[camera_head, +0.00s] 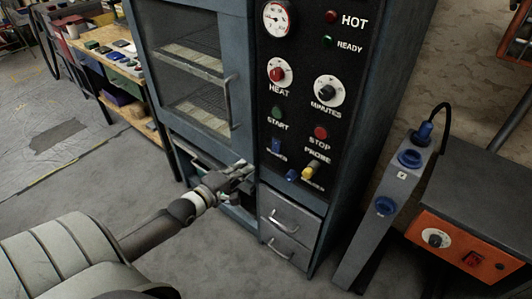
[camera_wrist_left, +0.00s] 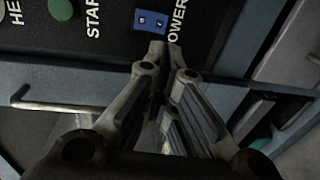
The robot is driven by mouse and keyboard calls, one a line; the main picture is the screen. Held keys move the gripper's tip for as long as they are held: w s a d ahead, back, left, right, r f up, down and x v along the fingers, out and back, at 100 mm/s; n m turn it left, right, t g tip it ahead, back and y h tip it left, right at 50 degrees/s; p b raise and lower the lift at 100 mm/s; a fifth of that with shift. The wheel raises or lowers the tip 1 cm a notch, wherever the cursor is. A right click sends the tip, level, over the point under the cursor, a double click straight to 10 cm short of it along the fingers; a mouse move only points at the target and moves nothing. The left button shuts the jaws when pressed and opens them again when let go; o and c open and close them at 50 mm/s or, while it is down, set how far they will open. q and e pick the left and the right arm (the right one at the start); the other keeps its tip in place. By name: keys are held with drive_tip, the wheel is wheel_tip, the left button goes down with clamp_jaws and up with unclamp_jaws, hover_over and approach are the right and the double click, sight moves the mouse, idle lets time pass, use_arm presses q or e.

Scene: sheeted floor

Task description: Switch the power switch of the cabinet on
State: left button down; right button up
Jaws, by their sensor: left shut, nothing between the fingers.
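The cabinet (camera_head: 347,130) is tall and blue-grey with a black control panel. Its blue power switch (camera_head: 276,146) sits low on the panel, below the green START button. The switch also shows in the left wrist view (camera_wrist_left: 151,21), beside the partly cut-off POWER label. My left gripper (camera_head: 243,170) is in front of the cabinet, below and left of the switch. Its fingers (camera_wrist_left: 163,46) are shut and empty, with their tips close to the switch in the picture; I cannot tell if they touch. My right gripper is not in view.
A glazed oven door with a handle (camera_head: 229,100) is left of the panel, and drawers (camera_head: 290,218) are below it. A yellow probe plug (camera_head: 309,172) sits low on the panel. A grey socket post (camera_head: 385,200) and an orange-fronted unit (camera_head: 455,250) stand at right.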

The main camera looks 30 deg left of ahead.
sight(271, 150)
use_arm(q)
drive_tip(key=w, duration=0.3)
drive_tip(key=w+f, duration=0.1)
drive_tip(key=w, duration=0.3)
drive_tip(key=w+d, duration=0.1)
drive_tip(key=w, duration=0.3)
drive_tip(key=shift+f, duration=0.15)
drive_tip(key=shift+w+f+b, duration=0.1)
drive_tip(key=shift+f+b, duration=0.2)
drive_tip(key=shift+b, duration=0.5)
drive_tip(key=shift+r+t, duration=0.2)
drive_tip(key=shift+t, duration=0.1)
